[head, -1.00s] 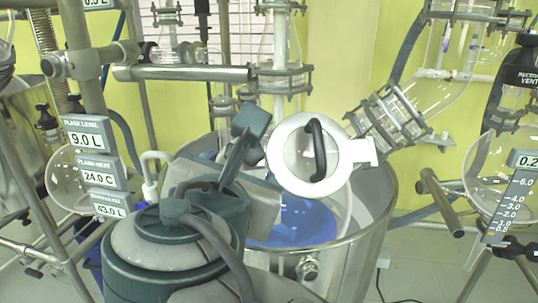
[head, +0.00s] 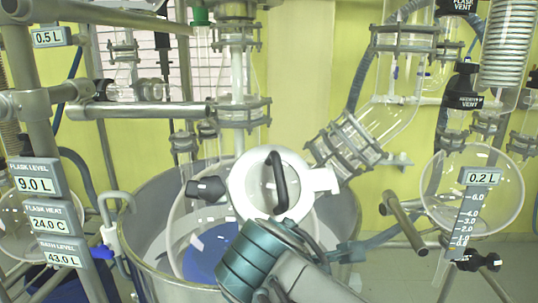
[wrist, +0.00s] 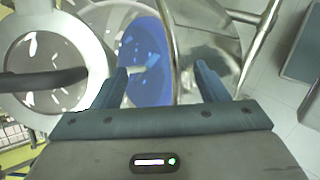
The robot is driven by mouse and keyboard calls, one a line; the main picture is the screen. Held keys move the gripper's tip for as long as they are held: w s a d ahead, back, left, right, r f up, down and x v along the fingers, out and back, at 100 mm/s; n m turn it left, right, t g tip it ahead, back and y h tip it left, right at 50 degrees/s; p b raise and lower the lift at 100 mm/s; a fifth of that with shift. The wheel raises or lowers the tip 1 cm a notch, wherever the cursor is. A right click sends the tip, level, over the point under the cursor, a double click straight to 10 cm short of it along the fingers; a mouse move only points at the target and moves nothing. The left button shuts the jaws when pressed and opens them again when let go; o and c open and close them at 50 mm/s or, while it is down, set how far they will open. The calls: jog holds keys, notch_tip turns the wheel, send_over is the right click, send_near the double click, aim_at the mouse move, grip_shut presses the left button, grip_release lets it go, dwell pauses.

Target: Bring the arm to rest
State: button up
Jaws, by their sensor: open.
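My gripper (wrist: 162,84) is open in the wrist view, with its two blue-grey fingers apart and nothing between them. Beyond them are the glass flask and its blue contents (wrist: 145,62). In the head view my arm enters from the bottom middle, in front of the flask and bath; the gripper's fingers are not clear there. A round white lid (head: 240,208) with a dark curved handle (head: 277,180) is on the flask's mouth. In the wrist view the lid (wrist: 92,42) lies left of the fingers, and I cannot tell the gap to it.
The metal bath (head: 340,215) surrounds the flask. Frame rods with level displays (head: 35,178) stand at left. A clamped glass tube (head: 350,145) is above right, and a round receiving flask (head: 440,205) with a scale is at right. Pale floor shows at right in the wrist view.

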jog(key=s+d+f+m+g+y, duration=0.1)
jog(key=s+d+f+m+g, duration=0.1)
jog(key=d+f+m, duration=0.4)
jog(key=s+d+f+m+g+y, duration=0.1)
jog(key=s+d+f+m+g, duration=0.2)
jog(key=m, duration=1.1)
notch_tip(320, 180, down, 4)
jog(key=d, duration=0.2)
jog(key=shift+s+d+f+g+y, duration=0.2)
jog(key=shift+d+f+g+y, duration=0.1)
jog(key=shift+d+g, duration=0.1)
